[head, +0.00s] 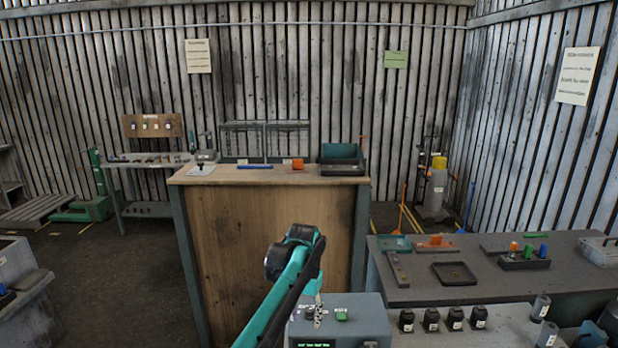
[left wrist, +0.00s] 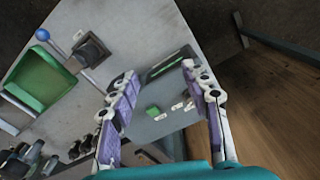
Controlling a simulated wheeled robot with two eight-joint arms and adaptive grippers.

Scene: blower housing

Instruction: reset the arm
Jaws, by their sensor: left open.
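My left arm comes up from the bottom middle of the head view, teal and black, bent at its top. My left gripper (head: 318,311) hangs small and partly hidden behind the arm, over a grey control box (head: 368,325). In the left wrist view my left gripper (left wrist: 160,72) is open, its two purple-padded fingers apart with nothing between them. Beyond the fingers is the grey box (left wrist: 180,92) with a green button (left wrist: 152,112) and a dark display; whether the fingers touch it I cannot tell. My right gripper is not in view.
A wooden-fronted workbench (head: 270,230) stands ahead, with an orange part (head: 297,164) and a teal bin (head: 341,153) on top. At right, a dark table (head: 420,292) bears trays and coloured parts. Several black bottles (head: 431,319) stand near the box. Floor at left is open.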

